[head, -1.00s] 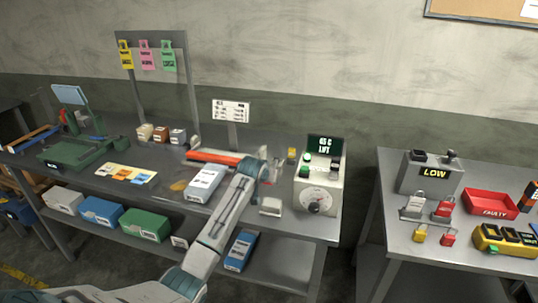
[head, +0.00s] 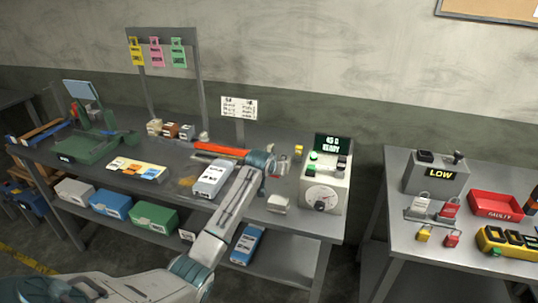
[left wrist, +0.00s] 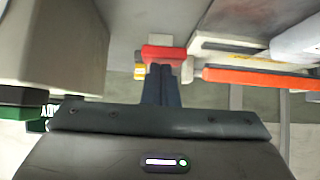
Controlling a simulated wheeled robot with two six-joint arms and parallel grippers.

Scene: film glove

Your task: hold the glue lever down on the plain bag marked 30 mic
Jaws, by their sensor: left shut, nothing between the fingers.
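The sealer's long orange-red bar (head: 220,152) lies low at the back of the bench, left of my left gripper (head: 270,168). In the left wrist view the same bar (left wrist: 260,78) is on the right. There, my closed left fingers (left wrist: 160,72) point at a red handle (left wrist: 164,53), which looks like the lever. The tips overlap it; I cannot tell whether they press on it. My arm hides much of this area in the head view. No bag marked 30 mic can be made out. My right gripper is not in view.
A control box (head: 326,185) with a dial stands right of my gripper; its screen (head: 331,143) reads 45 C READY. A white box (head: 212,180) lies left of my arm. Film samples (head: 157,52) hang behind. A second table (head: 412,250) stands right across a gap.

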